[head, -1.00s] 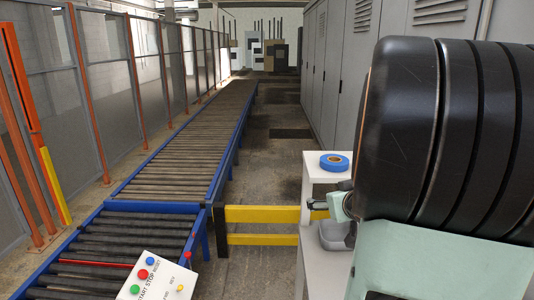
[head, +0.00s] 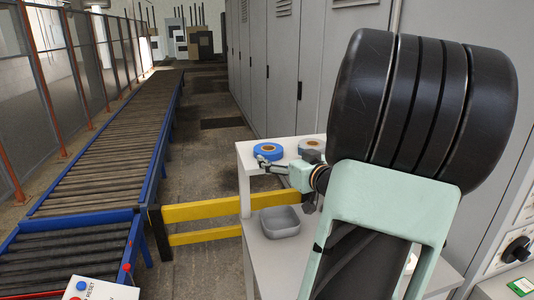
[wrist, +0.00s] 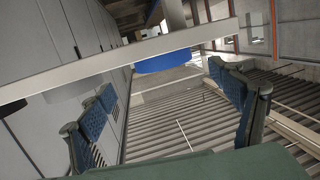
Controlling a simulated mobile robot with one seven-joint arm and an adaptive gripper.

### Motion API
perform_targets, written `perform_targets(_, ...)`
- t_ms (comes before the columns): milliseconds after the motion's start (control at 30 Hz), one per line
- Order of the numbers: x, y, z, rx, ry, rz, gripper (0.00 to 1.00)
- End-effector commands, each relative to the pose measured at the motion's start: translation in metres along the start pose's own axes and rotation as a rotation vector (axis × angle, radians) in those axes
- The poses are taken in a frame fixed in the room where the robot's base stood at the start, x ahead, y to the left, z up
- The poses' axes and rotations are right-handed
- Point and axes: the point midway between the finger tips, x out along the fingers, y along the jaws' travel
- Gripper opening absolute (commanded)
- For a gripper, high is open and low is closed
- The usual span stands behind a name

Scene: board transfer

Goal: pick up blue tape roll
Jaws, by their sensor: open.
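The blue tape roll (head: 268,151) lies flat near the left edge of the white stand's top (head: 246,158), its brown core facing up. In the wrist view the blue roll (wrist: 166,60) shows edge-on against the pale stand edge (wrist: 130,60), between and beyond the fingers. My gripper (head: 268,166) is just in front of the roll in the head view, slightly overlapping its lower edge. Its blue-padded fingers (wrist: 160,84) are spread wide in the wrist view with nothing between them. I cannot tell the exact gap to the roll.
A grey bin (head: 280,221) stands on the lower shelf. A yellow barrier (head: 205,211) and a roller conveyor (head: 110,140) are to the left. Grey lockers (head: 285,80) stand behind.

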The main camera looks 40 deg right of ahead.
Motion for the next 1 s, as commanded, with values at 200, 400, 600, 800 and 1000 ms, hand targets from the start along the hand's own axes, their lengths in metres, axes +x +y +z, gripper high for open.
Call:
perform_targets(200,0.027,0.000,0.001,0.001,0.000,0.000,0.84)
perform_targets(400,0.044,-0.003,0.001,0.002,-0.001,0.000,0.84)
perform_targets(600,0.072,-0.005,0.002,0.001,-0.001,0.000,0.84)
perform_targets(800,0.082,-0.005,0.001,0.000,-0.002,0.001,0.84)
perform_targets(1000,0.081,-0.005,0.001,0.000,-0.002,0.001,0.81)
